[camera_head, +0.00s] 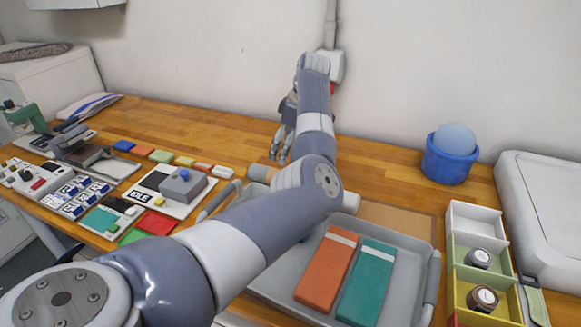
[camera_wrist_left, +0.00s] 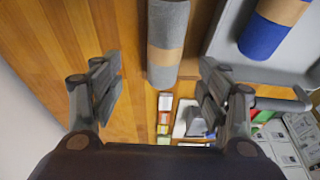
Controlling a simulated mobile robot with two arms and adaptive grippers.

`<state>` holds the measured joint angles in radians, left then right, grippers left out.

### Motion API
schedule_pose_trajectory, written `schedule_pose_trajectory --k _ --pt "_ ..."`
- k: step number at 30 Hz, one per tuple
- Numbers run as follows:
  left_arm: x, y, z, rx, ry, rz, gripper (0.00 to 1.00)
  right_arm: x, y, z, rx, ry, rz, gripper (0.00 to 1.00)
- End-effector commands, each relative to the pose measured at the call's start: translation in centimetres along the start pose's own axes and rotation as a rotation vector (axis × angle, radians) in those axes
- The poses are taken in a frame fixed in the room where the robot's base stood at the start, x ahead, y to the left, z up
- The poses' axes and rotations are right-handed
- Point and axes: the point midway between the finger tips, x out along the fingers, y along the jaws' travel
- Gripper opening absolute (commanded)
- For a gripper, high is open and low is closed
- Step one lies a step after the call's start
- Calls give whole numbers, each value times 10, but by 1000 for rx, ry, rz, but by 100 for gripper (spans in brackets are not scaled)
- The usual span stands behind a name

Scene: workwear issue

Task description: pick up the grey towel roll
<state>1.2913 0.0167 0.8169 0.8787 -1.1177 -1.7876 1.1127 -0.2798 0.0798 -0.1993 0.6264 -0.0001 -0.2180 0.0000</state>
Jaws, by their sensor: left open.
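The grey towel roll (camera_wrist_left: 168,22) has a tan band around it and lies on the wooden bench, in the upper middle of the left wrist view. My left gripper (camera_wrist_left: 160,80) is open, with one finger on each side of the roll's line and visible gaps to both. I cannot tell whether the fingertips are level with the roll. In the head view my left gripper (camera_head: 283,142) is above the back of the bench, partly behind my own arm. My arm mostly covers the roll's area there. My right gripper is not in view.
A grey tray (camera_head: 418,262) holds an orange folded item (camera_head: 326,272), a teal one (camera_head: 367,284) and a blue roll (camera_wrist_left: 263,38) with a tan band. A blue tub (camera_head: 447,165) and a compartment box (camera_head: 472,215) stand right. Several small items fill the bench's left side.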

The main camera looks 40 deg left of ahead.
Motion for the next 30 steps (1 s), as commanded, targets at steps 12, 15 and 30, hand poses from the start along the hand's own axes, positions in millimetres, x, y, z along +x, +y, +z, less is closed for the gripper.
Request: schedule_pose_trajectory --k 12,15,30 --pt "52 -1 0 1 0 -2 69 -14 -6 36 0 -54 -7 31" --pt "57 -1 0 0 0 -2 69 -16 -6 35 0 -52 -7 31" --pt "108 -5 1 0 0 -1 69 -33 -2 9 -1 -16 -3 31"
